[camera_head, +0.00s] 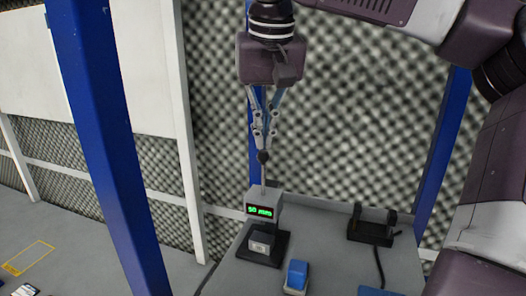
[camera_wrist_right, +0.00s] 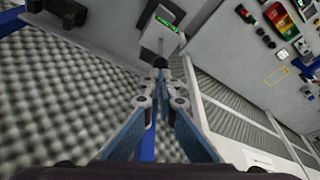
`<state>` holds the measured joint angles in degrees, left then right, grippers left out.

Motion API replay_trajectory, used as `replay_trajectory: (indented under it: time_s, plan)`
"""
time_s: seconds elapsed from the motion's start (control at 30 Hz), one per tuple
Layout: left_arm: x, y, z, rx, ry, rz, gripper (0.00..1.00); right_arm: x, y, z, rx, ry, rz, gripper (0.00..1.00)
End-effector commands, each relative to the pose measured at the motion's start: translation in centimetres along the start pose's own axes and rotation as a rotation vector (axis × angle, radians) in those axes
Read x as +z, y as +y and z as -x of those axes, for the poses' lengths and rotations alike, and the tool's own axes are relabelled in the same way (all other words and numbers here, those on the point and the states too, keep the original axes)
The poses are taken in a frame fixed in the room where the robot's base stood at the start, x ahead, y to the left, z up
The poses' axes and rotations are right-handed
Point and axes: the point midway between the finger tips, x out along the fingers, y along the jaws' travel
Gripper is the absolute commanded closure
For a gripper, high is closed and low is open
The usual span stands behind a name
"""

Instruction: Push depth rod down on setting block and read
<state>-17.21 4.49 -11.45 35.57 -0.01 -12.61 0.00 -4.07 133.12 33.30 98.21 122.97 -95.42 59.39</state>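The depth gauge (camera_head: 276,199) is a grey box with a green lit display (camera_head: 260,211) that reads 50 mm. Its thin depth rod (camera_head: 263,175) stands up from the top and ends in a dark knob (camera_head: 263,156). The gauge sits above a small grey block (camera_head: 262,241) on a black base; the contact between them is too small to tell. My right gripper (camera_head: 264,143) points down with its fingertips drawn together at the knob. In the right wrist view the gripper (camera_wrist_right: 161,77) meets the knob (camera_wrist_right: 160,62), with the display (camera_wrist_right: 167,24) beyond. My left gripper is out of view.
The grey table (camera_head: 325,232) also holds a blue-topped block (camera_head: 297,275) in front and a black cradle (camera_head: 371,232) with a cable at the right. Blue posts (camera_head: 107,140) and foam walls (camera_head: 345,120) stand around. The tabletop between block and cradle is clear.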

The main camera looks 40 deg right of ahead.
Motion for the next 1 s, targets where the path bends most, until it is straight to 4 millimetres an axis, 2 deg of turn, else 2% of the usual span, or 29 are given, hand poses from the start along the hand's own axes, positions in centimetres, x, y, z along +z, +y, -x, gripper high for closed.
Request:
replay_trajectory:
  time_s: [1.0]
  plan:
    - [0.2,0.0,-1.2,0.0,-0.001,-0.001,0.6,0.8,0.0,-2.5,-0.001,0.0,0.0,1.0]
